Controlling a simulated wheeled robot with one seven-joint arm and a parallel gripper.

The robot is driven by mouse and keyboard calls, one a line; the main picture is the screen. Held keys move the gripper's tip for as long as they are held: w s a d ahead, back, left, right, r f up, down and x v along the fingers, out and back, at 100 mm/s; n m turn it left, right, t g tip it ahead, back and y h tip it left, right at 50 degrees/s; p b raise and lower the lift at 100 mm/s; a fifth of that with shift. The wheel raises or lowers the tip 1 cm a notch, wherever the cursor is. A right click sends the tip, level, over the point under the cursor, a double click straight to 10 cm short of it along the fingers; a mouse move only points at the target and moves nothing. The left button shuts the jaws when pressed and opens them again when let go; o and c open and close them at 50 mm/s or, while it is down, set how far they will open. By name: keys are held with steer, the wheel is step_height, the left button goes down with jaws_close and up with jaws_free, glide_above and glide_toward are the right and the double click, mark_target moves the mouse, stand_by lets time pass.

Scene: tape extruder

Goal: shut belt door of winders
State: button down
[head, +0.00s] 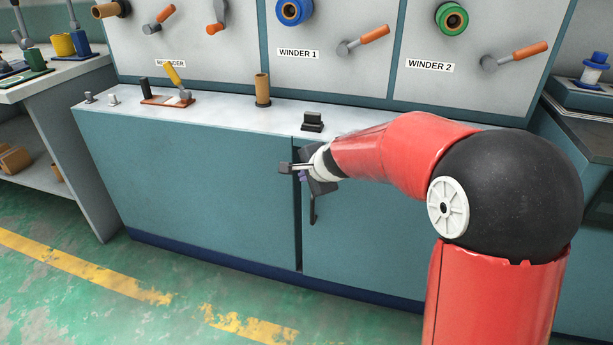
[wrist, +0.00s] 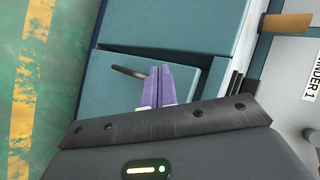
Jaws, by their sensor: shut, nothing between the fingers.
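The belt door (head: 365,235) is the teal panel on the right of the cabinet front, below the winders. A dark gap runs down its left edge, and it looks slightly ajar. Its black handle (head: 313,209) is near that edge; the handle also shows in the wrist view (wrist: 130,72). My gripper (head: 284,168) is shut and empty at the upper left of the door, just above the handle, with its tips pointing left across the gap. In the wrist view its purple fingers (wrist: 160,70) lie together over the door, beside the handle. Whether they touch the door I cannot tell.
A fixed teal panel (head: 190,185) lies left of the door. The grey worktop (head: 215,112) above carries a black block (head: 312,121), a tan cylinder (head: 262,90) and a small lever unit (head: 170,95). The green floor (head: 110,310) in front is clear.

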steer(key=s+a+r+p, duration=0.1)
steer(key=s+r+p, duration=0.1)
steer(key=s+r, duration=0.4)
steer(key=s+d+n+g+h, duration=0.1)
steer(key=s+d+n, duration=0.5)
steer(key=s, duration=0.8)
steer(key=s+d+n+g+h, duration=0.1)
steer(key=s+d+n+h, duration=0.2)
steer(key=s+d, duration=0.9)
steer(key=s+n, duration=0.2)
steer(key=n, duration=0.1)
steer(key=shift+g+h, duration=0.3)
